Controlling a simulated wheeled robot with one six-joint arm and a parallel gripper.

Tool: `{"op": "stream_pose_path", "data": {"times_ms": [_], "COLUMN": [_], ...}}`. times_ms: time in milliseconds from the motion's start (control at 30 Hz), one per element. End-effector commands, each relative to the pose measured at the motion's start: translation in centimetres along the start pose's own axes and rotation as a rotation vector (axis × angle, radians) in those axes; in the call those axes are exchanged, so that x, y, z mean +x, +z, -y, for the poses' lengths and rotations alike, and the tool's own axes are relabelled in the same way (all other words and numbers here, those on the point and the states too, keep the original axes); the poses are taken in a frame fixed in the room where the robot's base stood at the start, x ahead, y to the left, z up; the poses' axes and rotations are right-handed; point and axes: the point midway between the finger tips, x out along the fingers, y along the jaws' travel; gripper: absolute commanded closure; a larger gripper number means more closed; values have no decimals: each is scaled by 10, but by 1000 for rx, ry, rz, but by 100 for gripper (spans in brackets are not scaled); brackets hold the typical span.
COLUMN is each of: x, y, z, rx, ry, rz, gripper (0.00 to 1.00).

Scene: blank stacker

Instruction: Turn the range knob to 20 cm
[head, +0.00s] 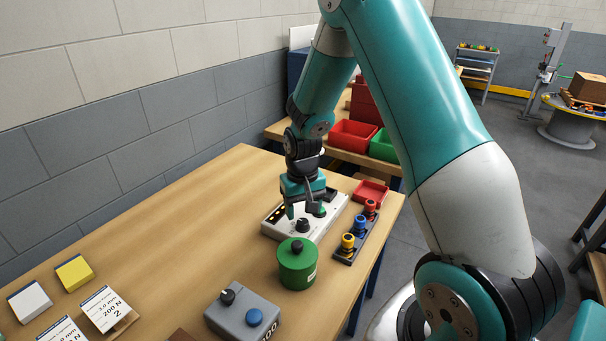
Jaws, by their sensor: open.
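My gripper (305,208) points down over a pale control box (275,229) on the wooden table, with its teal fingers apart and nothing seen between them. A black knob (303,225) stands on this box, just below and in front of the gripper. A gap or contact between fingers and knob cannot be made out. A grey box (242,314) nearer the front carries another black knob (228,297) and a blue button (255,317). Scale marks and labels are too small to read, so I cannot tell which knob is the range knob or its setting.
A green cylinder (297,268) with a black top stands close in front of the pale box. A dark rack (357,238) with red, blue and yellow-topped pieces and a red tray (371,191) lie to the right. Cards (106,309) lie front left. The table's left middle is clear.

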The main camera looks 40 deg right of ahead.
Motion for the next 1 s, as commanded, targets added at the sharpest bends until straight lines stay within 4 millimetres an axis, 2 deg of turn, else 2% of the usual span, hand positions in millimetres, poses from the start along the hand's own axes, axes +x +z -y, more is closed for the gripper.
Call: {"op": "stream_pose_path", "data": {"times_ms": [300,500,700,1000], "x": [-82,-118,-133,-134], "y": [-1,-1,0,0], "z": [0,0,0,0], "rx": [0,1,1,0], "ry": [-1,0,0,0], "rz": [-7,-5,-2,0], "gripper": [41,41,41,41]}}
